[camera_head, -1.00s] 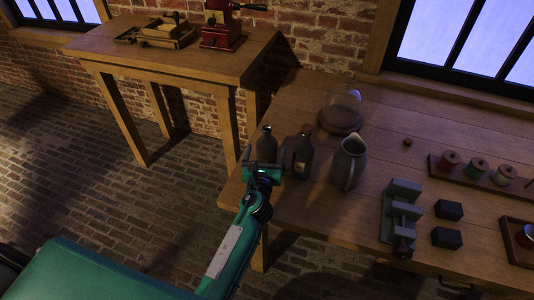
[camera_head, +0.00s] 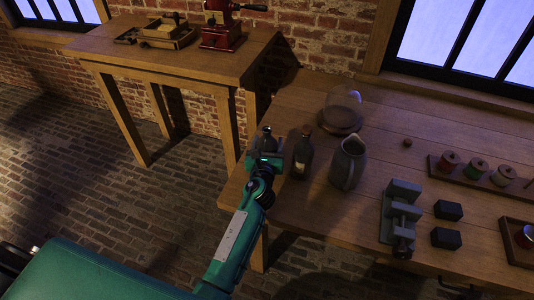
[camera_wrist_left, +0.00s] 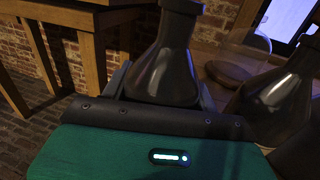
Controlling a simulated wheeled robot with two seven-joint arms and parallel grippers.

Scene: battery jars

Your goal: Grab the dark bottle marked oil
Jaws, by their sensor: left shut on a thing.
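Two dark bottles stand near the left end of the workbench. My left gripper (camera_head: 265,160) is shut on the left dark bottle (camera_head: 267,142), whose neck and shoulder show above the jaws. In the left wrist view this bottle (camera_wrist_left: 168,62) is upright between the fingers, and its lower part is hidden. I cannot tell whether its base touches the bench. The second dark bottle (camera_head: 303,154) stands just right of it, apart from my gripper. It also shows at the right of the left wrist view (camera_wrist_left: 272,102). I cannot read a marking on either bottle.
A grey jug (camera_head: 348,166) stands right of the bottles, with a glass dome (camera_head: 343,105) behind. A vise (camera_head: 401,212), dark blocks (camera_head: 447,210) and a spool rack (camera_head: 478,173) lie further right. A side table (camera_head: 180,62) stands at the back left.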

